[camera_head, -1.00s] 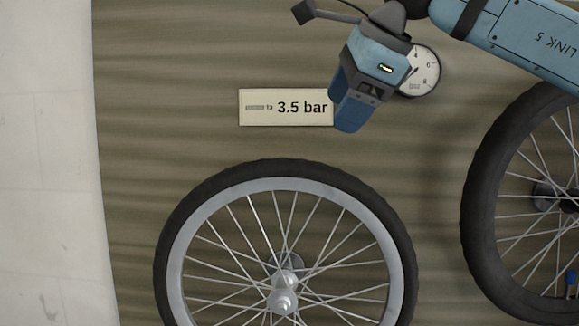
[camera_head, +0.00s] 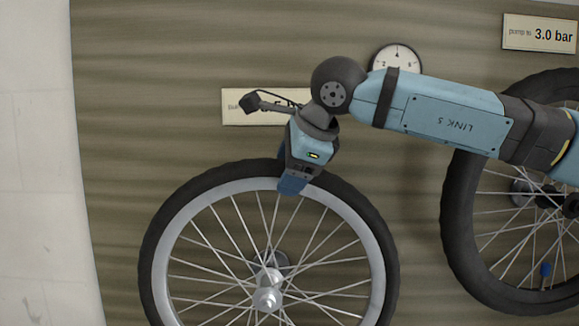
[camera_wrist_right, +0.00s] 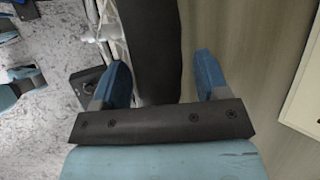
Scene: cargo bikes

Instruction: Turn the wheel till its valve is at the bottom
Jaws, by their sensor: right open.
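A spoked wheel (camera_head: 150,262) with a black tyre and grey rim faces me in the head view, its lower edge cut off by the picture. I see no valve on the part that shows. My right gripper (camera_head: 292,184) is at the top of this wheel, pointing down over the tyre and rim. In the right wrist view its two blue fingers (camera_wrist_right: 163,80) are open, with the black tyre (camera_wrist_right: 153,45) between them and space beside it. My left gripper is not in the head view.
A second wheel (camera_head: 453,220) stands at the right, with a blue piece (camera_head: 545,269) low among its spokes. A round gauge (camera_head: 397,59) and a partly hidden sign (camera_head: 237,106) are on the brown panel (camera_head: 150,100). A "3.0 bar" sign (camera_head: 540,34) is at upper right.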

